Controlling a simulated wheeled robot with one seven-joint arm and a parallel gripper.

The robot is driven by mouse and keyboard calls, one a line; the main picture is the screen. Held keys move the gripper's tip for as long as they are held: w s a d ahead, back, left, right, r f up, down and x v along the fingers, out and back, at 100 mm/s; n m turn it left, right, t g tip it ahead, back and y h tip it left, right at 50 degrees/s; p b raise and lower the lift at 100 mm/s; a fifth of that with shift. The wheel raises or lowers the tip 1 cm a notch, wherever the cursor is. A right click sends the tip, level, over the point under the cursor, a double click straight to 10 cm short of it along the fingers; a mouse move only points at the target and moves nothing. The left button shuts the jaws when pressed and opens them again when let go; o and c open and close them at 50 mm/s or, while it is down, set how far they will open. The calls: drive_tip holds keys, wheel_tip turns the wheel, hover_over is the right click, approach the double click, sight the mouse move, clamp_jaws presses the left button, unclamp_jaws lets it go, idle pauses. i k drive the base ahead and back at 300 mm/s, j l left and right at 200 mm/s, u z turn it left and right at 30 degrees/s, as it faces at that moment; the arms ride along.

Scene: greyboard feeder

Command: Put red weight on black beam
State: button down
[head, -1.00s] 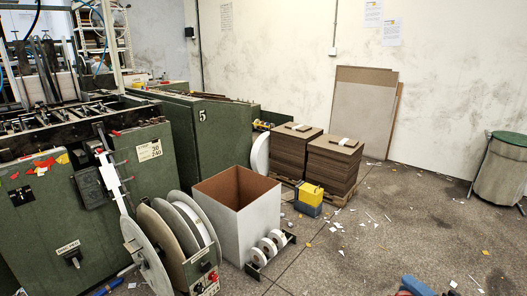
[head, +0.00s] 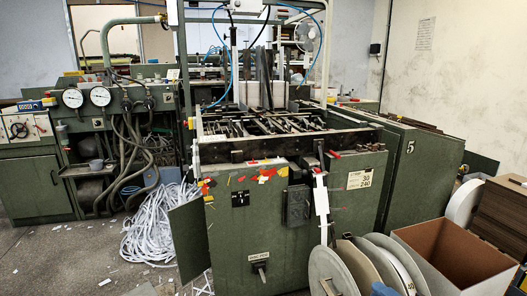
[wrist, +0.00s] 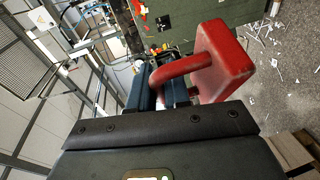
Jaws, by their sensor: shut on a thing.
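The red weight (wrist: 222,62) is a block with a thick looped handle, seen in the wrist view. My gripper (wrist: 168,88) is shut on its handle, and the block sticks out to the right of the fingers. Part of the handle is hidden by the fingers and the dark gripper body. In the head view a long black beam (head: 268,151) runs along the top front edge of the green machine. I see no red weight on it. The weight and my gripper do not show clearly in the head view.
The green machine (head: 255,220) stands ahead with a metal frame above its top. White paper strips (head: 155,222) lie heaped at its left. Large reels (head: 365,268) and an open carton (head: 455,255) stand at front right.

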sight(264, 137)
drive_tip(key=i+u, duration=0.2)
drive_tip(key=i, duration=1.25)
drive_tip(key=i+z, duration=0.1)
drive_tip(key=z, duration=0.3)
drive_tip(key=i+z, duration=0.1)
drive_tip(key=z, duration=0.3)
drive_tip(key=i+j+z, duration=0.1)
drive_tip(key=z, duration=0.25)
